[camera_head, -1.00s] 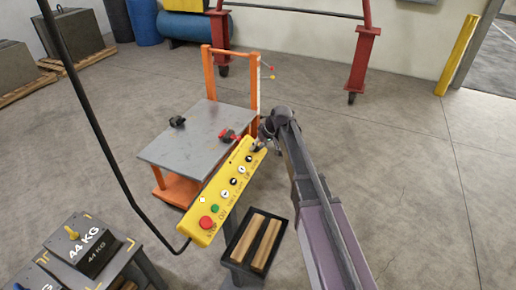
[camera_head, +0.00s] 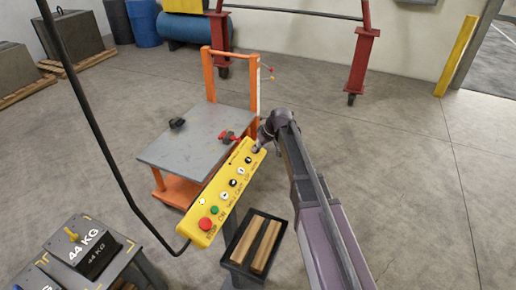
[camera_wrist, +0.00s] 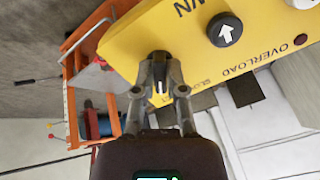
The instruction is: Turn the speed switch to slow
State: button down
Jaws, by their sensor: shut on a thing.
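The yellow control box (camera_head: 224,190) hangs on a black cable, tilted, with its far end at my gripper (camera_head: 260,147). In the wrist view my gripper (camera_wrist: 162,92) is shut on the black speed switch (camera_wrist: 158,66), with one finger on each side of it. A light mark shows on the switch between the fingers. A partly hidden label starting "SLO" is printed beside it. Where the switch points is hard to tell. In the head view my gripper and arm hide the switch.
Beside the switch are a black button with a white arrow (camera_wrist: 225,30) and a dark red overload lamp (camera_wrist: 301,40). A red button (camera_head: 205,224) is at the near end. An orange cart (camera_head: 188,143) stands behind the box, and a black tray with wooden blocks (camera_head: 242,270) below.

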jog(key=n, duration=0.6)
jog(key=shift+s+a, duration=0.1)
jog(key=n, duration=0.7)
jog(key=shift+t, duration=0.3)
jog(key=shift+f, duration=0.1)
jog(key=c, duration=0.7)
grip_release()
jog(key=shift+m, duration=0.3)
